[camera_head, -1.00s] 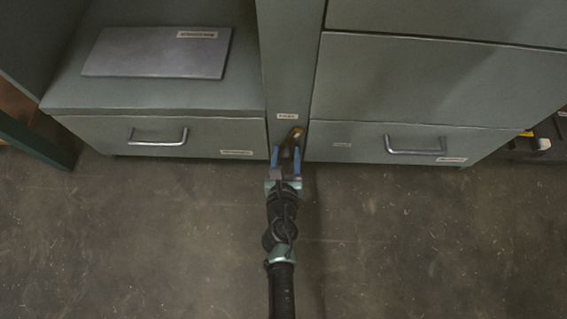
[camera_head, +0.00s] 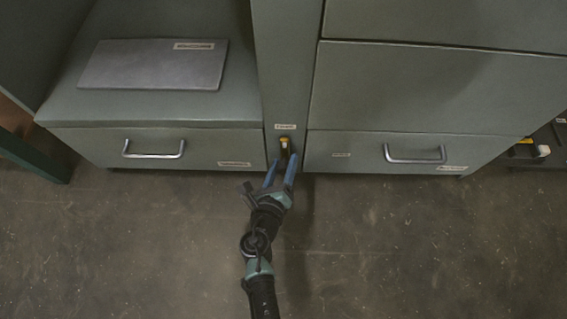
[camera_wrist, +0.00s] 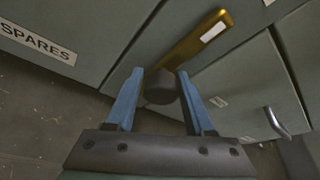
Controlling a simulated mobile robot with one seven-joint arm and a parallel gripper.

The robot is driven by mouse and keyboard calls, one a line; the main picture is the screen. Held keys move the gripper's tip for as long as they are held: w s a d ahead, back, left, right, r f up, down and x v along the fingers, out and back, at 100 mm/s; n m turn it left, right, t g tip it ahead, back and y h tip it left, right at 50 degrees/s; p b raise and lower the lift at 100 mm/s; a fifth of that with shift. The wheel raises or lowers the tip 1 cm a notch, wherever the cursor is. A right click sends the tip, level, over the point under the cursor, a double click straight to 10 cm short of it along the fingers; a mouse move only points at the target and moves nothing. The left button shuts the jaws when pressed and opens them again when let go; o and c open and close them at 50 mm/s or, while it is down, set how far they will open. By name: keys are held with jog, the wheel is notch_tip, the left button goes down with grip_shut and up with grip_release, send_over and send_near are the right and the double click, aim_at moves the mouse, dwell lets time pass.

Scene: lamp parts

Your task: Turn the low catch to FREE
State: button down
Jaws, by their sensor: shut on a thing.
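The low catch (camera_head: 284,145) is a brass-yellow bar with a dark round knob, low on the narrow post between the two drawer fronts. In the head view the bar stands nearly upright. In the wrist view the bar (camera_wrist: 192,42) runs up and right from the knob (camera_wrist: 160,88) and bears a small white mark. My gripper (camera_head: 282,167) reaches it from below, tilted, with its blue fingers (camera_wrist: 160,84) on either side of the knob, shut on it. A small label (camera_head: 285,126) sits above the catch; its text is too small to read.
A left drawer with a bar handle (camera_head: 153,155) and a right drawer with a bar handle (camera_head: 415,160) flank the post. A grey plate (camera_head: 153,65) lies on the left cabinet. A dark box with yellow things (camera_head: 525,147) stands at far right. The floor in front is clear.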

jog(key=shift+s+d+f, duration=0.1)
jog(key=shift+d+f, duration=0.2)
jog(key=shift+d, duration=0.15)
jog(key=shift+c, duration=1.7)
grip_release()
jog(key=shift+s+a+r, duration=0.15)
jog(key=shift+r, duration=0.05)
jog(key=p+v, duration=0.6)
jog(key=v, duration=0.6)
jog(key=shift+s+p, duration=0.2)
jog(key=shift+p, duration=0.15)
jog(key=shift+a+r, duration=0.1)
